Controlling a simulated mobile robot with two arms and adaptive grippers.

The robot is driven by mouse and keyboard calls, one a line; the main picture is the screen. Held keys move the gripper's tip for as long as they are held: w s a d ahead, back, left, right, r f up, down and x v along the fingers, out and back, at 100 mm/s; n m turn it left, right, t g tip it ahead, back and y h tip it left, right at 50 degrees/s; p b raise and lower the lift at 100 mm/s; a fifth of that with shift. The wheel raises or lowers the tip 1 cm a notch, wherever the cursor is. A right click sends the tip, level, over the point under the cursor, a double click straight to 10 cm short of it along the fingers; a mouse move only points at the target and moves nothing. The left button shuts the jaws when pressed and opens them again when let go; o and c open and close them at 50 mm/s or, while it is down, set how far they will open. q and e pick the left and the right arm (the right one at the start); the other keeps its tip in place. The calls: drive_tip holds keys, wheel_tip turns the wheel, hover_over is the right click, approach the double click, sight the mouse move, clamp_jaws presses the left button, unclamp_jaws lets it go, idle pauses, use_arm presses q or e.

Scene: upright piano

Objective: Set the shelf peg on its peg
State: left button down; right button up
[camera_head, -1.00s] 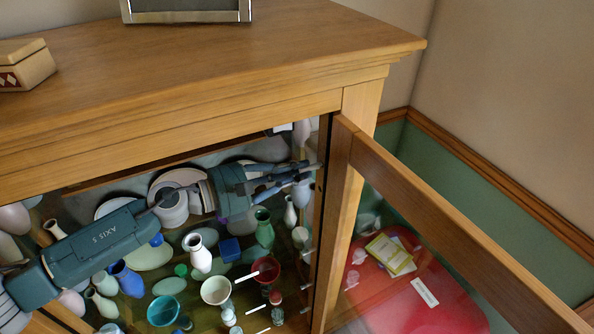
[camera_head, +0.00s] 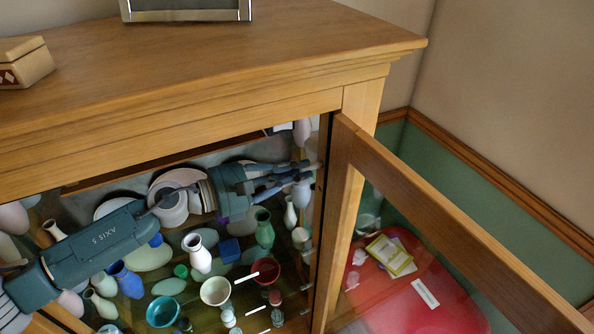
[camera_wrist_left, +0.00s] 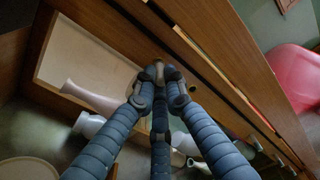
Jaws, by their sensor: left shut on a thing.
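My left gripper (camera_head: 308,170) reaches into the glass-fronted cabinet, its fingertips close to the inner face of the right side wall. In the left wrist view its blue-grey fingers (camera_wrist_left: 160,78) come together at the tips. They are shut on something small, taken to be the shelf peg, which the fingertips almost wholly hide. The wooden cabinet side with a dark upright edge (camera_wrist_left: 215,75) runs just beyond and to the right of the tips. I cannot make out the peg's seat or whether the held piece touches the wall. My right gripper is not in view.
Below the arm stand several vases and bowls, including a white vase (camera_head: 199,254), a green vase (camera_head: 264,230) and a red bowl (camera_head: 265,269). The open door (camera_head: 440,215) juts out on the right. The wooden cabinet top (camera_head: 200,60) overhangs the arm.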

use_arm(q)
drive_tip(key=shift+w+d, duration=0.2)
drive_tip(key=shift+d, duration=0.15)
idle(0.4)
drive_tip(key=c, duration=1.7)
unclamp_jaws()
drive_tip(key=shift+c, duration=0.2)
drive_tip(key=v, duration=1.2)
